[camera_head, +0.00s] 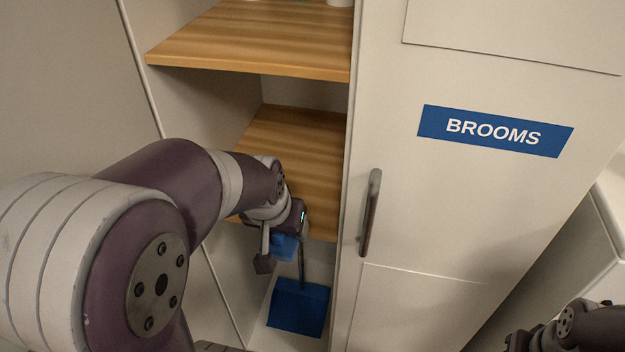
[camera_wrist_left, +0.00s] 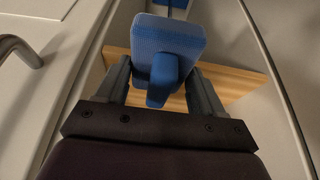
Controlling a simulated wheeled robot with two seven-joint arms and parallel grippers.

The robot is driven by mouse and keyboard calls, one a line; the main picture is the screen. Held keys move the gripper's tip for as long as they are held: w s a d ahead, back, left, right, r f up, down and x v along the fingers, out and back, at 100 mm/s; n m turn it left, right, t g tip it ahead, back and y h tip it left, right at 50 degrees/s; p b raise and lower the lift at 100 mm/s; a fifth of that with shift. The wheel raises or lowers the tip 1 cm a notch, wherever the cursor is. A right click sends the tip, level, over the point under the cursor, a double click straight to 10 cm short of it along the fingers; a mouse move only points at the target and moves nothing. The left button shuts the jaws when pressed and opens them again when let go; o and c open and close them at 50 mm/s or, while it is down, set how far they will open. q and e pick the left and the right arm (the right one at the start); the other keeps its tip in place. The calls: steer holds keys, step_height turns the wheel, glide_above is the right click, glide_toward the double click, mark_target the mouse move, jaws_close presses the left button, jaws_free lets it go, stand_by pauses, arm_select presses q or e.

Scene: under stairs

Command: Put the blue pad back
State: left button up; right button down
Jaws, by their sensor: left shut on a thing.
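The blue pad (camera_wrist_left: 168,38) shows large in the left wrist view, with a blue knob-like grip (camera_wrist_left: 163,82) between the fingers of my left gripper (camera_wrist_left: 165,75). The gripper is shut on it. In the head view the pad (camera_head: 284,246) is a small blue shape, mostly hidden by my left gripper (camera_head: 278,250). It is held inside the cupboard's open left bay, near the front of the lower wooden shelf (camera_head: 300,150). My right arm shows at the lower right corner; its gripper is not visible.
A dark blue dustpan-like thing (camera_head: 298,307) with a thin stem stands in the bottom compartment, below my gripper. An upper wooden shelf (camera_head: 260,40) is above. The closed door (camera_head: 440,210) with a handle (camera_head: 370,212) and a BROOMS sign (camera_head: 494,131) is to the right.

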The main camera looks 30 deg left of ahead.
arm_select(q)
steer(key=w+a, duration=0.1)
steer(key=w, duration=0.4)
steer(key=w+a, duration=0.1)
steer(key=w, duration=0.4)
steer(key=w+a+p, duration=0.1)
steer(key=w+a, duration=0.1)
steer(key=w, duration=0.3)
steer(key=shift+w, duration=0.2)
step_height(320, 180, down, 3)
steer(key=shift+s+d+f, duration=0.1)
steer(key=shift+s, duration=0.05)
steer(key=shift+f, duration=0.15)
steer(key=shift+f, duration=0.1)
steer(key=o, duration=1)
